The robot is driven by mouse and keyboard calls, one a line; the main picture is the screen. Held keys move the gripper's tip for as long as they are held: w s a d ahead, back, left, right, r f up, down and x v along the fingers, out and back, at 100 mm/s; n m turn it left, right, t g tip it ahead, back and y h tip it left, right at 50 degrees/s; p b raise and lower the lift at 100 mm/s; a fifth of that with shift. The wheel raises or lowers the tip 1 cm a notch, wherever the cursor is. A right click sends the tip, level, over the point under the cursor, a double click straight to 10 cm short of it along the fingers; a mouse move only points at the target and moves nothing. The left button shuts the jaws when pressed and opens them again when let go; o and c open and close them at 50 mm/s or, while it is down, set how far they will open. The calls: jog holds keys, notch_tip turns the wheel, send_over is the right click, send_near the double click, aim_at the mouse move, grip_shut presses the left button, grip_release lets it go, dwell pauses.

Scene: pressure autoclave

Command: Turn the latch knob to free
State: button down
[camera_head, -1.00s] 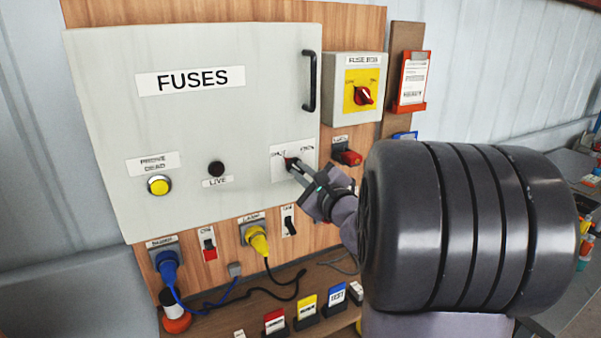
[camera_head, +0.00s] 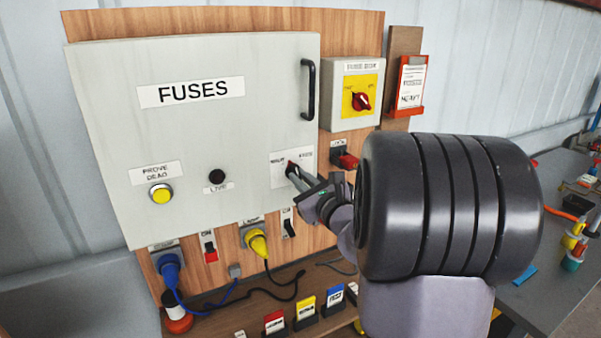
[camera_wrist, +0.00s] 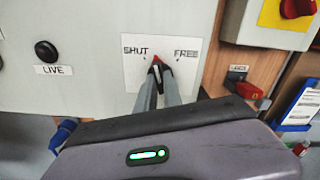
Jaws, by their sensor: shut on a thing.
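The latch knob (camera_wrist: 156,67) is small and dark with a red tip, on a white plate (camera_wrist: 135,75) marked SHUT at left and FREE at right. In the wrist view the red tip points up, between the two words. My gripper (camera_wrist: 158,76) is shut on the knob, with one finger on each side of it. In the head view my gripper (camera_head: 293,171) reaches the plate (camera_head: 304,158) at the lower right of the grey FUSES door (camera_head: 240,130); the fingers mostly hide the knob there. The door lies closed against the cabinet.
Right of the door are a fuse box with a red rotary switch (camera_head: 361,101) and a red LOCK part (camera_head: 347,160). A black door handle (camera_head: 308,89) is above the plate. Below are a yellow plug (camera_head: 257,243), a blue plug (camera_head: 170,268) and loose cables.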

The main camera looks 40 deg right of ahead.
jog(key=m+p, duration=0.1)
jog(key=m, duration=0.1)
jog(key=m+p, duration=0.4)
jog(key=shift+r+m, duration=0.25)
jog(key=shift+m, duration=0.05)
jog(key=m+p, duration=0.3)
jog(key=shift+f+m+p, duration=0.15)
jog(key=shift+m+p, duration=1.05)
jog(key=shift+p, duration=0.1)
jog(key=shift+f, duration=0.1)
jog(key=c, duration=1.5)
grip_release()
jog(key=shift+s, duration=0.1)
